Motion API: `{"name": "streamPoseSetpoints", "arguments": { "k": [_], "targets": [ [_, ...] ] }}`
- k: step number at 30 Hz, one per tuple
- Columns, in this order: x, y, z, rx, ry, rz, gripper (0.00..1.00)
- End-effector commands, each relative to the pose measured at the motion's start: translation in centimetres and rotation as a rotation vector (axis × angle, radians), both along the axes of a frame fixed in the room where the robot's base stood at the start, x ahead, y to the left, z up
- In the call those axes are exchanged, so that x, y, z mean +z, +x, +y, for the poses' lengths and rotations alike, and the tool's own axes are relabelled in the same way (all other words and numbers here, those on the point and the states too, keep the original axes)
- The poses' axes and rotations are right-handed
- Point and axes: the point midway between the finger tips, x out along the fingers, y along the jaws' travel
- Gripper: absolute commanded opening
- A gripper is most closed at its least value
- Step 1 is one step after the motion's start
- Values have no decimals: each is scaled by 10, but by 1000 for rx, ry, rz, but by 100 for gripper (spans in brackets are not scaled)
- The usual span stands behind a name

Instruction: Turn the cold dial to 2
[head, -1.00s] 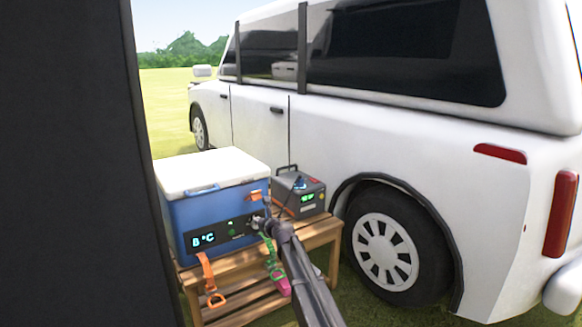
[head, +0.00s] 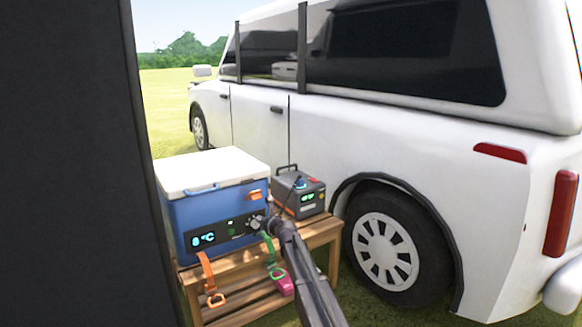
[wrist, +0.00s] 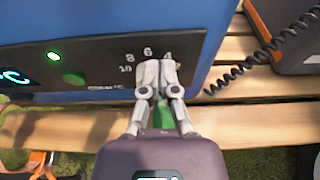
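The blue cooler (head: 185,220) with a white lid stands on the wooden bench. Its black front panel (wrist: 40,65) has a display reading 8°C (head: 203,239) in the head view. On the panel's right, the numbers 10, 8, 6 and 4 (wrist: 148,52) show around the cold dial. The dial is hidden behind my fingers in the wrist view. My gripper (wrist: 160,72) has its two fingers close together over the dial's place, apparently closed on it. In the head view, my gripper (head: 259,223) is at the panel's right end.
A grey power box (head: 300,196) with a coiled black cable (wrist: 255,60) stands right of the cooler on the slatted bench (head: 318,236). An orange strap (head: 207,272) and a green strap (head: 270,254) hang in front. A white car (head: 400,140) stands behind.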

Motion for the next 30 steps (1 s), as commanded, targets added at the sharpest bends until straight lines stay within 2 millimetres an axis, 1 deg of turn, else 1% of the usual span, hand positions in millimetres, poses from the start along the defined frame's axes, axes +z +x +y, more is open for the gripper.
{"name": "streamPoseSetpoints", "arguments": {
  "k": [5, 14, 24, 30],
  "targets": [
    [0, 0, 0, 1, -3, 1, 0],
    [7, 1, -2, 1, -1, 0, 0],
    [7, 1, -3, 0, -1, 0, 0],
    [7, -4, -6, 0, -1, 1, 0]
  ]
}}
